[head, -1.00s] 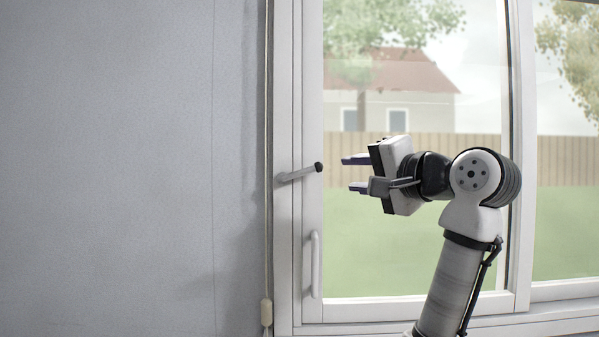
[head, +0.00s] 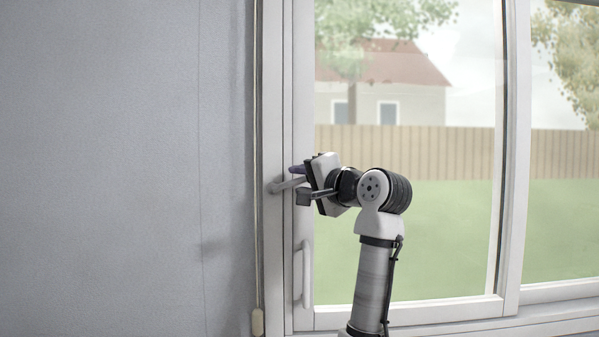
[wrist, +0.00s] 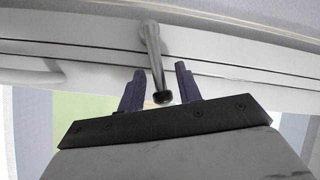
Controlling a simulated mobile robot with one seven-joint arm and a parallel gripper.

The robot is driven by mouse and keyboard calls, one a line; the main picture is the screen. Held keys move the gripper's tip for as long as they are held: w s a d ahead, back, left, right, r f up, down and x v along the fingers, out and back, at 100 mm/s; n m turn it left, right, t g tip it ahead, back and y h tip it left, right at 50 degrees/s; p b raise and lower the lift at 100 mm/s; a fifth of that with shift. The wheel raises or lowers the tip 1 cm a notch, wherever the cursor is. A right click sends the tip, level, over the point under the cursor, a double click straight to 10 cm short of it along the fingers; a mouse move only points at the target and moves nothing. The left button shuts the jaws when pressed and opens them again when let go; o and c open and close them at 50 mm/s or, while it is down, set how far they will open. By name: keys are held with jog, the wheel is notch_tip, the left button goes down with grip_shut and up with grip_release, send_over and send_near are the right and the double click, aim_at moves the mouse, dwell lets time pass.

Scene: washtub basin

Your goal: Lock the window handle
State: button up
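The window handle (head: 287,185) is a grey lever on the left side of the white window frame. Its free end is hidden behind my gripper in the head view. In the wrist view the lever (wrist: 152,55) juts toward me and ends in a dark knob between my two fingers. My gripper (head: 297,182) is open around the lever, with a finger on each side. In the wrist view a small gap shows between the lever and the right finger of my gripper (wrist: 158,84). The left finger is close to the lever; I cannot tell if it touches.
A white vertical pull handle (head: 306,272) sits on the window frame below the lever. A cord with a pale weight (head: 257,322) hangs left of the frame. The grey wall (head: 100,170) at left is bare. Glass (head: 440,230) lies right of the frame.

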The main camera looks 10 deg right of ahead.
jog(key=shift+w+a, duration=0.2)
jog(key=shift+w, duration=0.4)
grip_shut()
